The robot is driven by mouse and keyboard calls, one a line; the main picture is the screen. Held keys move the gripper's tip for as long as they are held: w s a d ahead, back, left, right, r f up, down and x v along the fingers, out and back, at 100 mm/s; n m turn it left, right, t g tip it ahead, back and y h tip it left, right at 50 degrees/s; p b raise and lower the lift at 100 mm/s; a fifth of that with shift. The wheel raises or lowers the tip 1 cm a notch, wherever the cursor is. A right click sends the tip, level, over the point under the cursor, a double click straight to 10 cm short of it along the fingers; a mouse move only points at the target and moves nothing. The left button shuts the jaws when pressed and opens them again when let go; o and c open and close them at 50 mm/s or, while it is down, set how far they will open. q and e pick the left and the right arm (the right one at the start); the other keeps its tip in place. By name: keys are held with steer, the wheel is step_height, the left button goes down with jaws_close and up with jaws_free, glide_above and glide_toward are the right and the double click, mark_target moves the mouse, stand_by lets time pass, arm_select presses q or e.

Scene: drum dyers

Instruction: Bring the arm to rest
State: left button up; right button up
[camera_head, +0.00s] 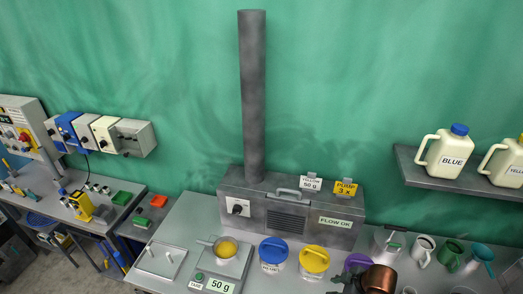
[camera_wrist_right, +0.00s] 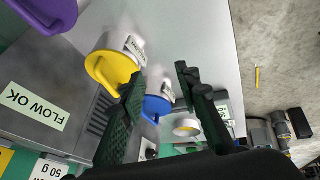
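My right gripper (camera_wrist_right: 155,95) shows in the right wrist view with its two dark fingers spread apart and nothing held between them. Beyond the fingers are a yellow-lidded tub (camera_wrist_right: 115,68) and a blue-lidded tub (camera_wrist_right: 157,105). I cannot tell how far they are from the fingertips. The same yellow-lidded tub (camera_head: 314,262) and blue-lidded tub (camera_head: 272,252) stand upright on the bench in the head view. My left gripper shows in no view.
A shelf (camera_head: 455,180) holds jugs. A purple-lidded tub (camera_wrist_right: 48,12) is near the wrist camera.

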steer(key=s+a+f+m+t, duration=0.1)
steer(key=s+a+f+m, duration=0.15)
steer(key=a, duration=0.45)
steer(key=s+d+f+m+g+h, duration=0.1)
steer(key=s+d+f+m+h, duration=0.1)
steer(key=s+d+m, duration=0.5)
steer(key=s+d+f+m+h, duration=0.2)
steer(key=s+d+m, duration=0.1)
steer(key=s+d, duration=0.65)
steer(key=s+a+f+g+b, duration=0.15)
steer(key=f+b, duration=0.45)
steer(key=f, duration=1.6)
steer(key=s+a+f+g+b, duration=0.1)
steer(key=s+f+b, duration=0.35)
steer(key=f, duration=1.75)
arm_select(q)
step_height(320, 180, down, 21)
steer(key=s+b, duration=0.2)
steer(key=b, duration=0.8)
arm_select(e)
steer(key=s+f, duration=0.8)
steer(key=f, duration=0.4)
steer(key=s+f+n, duration=0.1)
steer(key=s+f, duration=0.8)
steer(key=f, duration=0.3)
steer(key=shift+s+d+f+g+y, duration=0.15)
steer(key=shift+d+f+g+y, duration=0.1)
steer(key=shift+g+y, duration=0.1)
